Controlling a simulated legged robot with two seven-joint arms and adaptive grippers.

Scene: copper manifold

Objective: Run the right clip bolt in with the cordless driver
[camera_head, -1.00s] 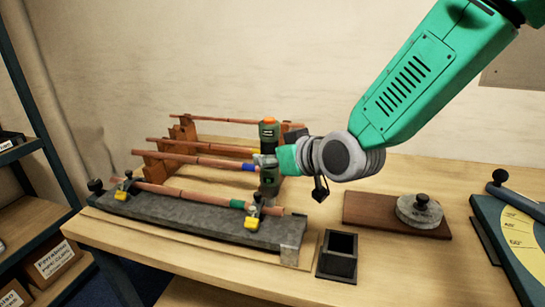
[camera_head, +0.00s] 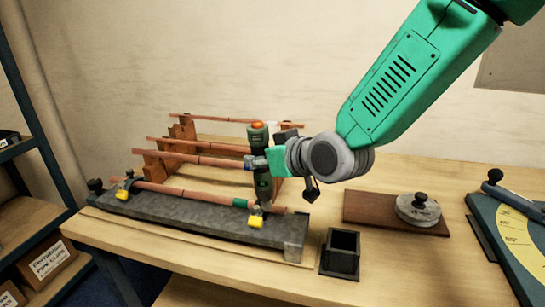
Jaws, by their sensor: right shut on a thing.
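The cordless driver (camera_head: 262,175) is dark green and black with an orange top. It stands nearly upright over the right end of the grey block. My right gripper (camera_head: 258,162) is shut on the driver's body from the right. The driver's lower end reaches down to the right yellow clip (camera_head: 255,222); the bolt is hidden there, and I cannot tell if the tip touches it. The left yellow clip (camera_head: 122,194) sits at the other end of the block. A copper pipe (camera_head: 190,195) with a green band lies along the block (camera_head: 190,219). My left gripper is not in view.
Wooden racks (camera_head: 155,169) with several copper pipes stand behind the block. A black square holder (camera_head: 340,253) stands to its right. A brown board (camera_head: 365,211) with a round grey weight (camera_head: 418,208) and a green-edged device (camera_head: 510,235) lie further right.

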